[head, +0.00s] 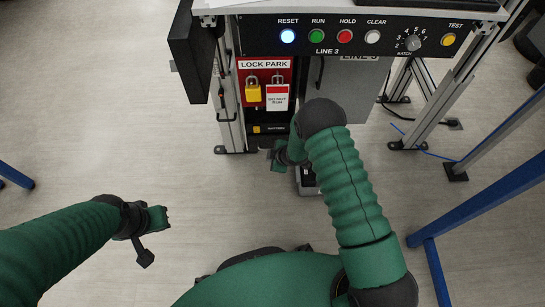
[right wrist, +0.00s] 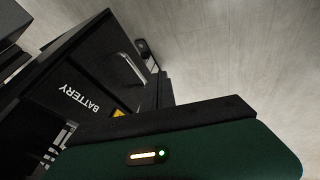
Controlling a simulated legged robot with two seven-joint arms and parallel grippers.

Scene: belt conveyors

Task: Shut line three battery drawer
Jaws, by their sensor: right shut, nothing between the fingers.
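The black battery drawer (head: 274,128) is low on the line 3 station, below the red lock park board. It has a yellow mark and a small label. In the right wrist view, its black front (right wrist: 92,72) shows the word BATTERY upside down, a yellow triangle and a pale handle (right wrist: 130,68). I cannot tell how far out it stands. My right gripper (head: 277,158) is shut and empty, just in front of and below the drawer. Whether it touches is not clear.
The LINE 3 button panel (head: 365,38) overhangs the drawer. The lock park board (head: 265,82) holds a yellow padlock and a tag. A grey cabinet (head: 345,95) stands to the right. Metal posts and a blue rail (head: 490,195) bound the right side.

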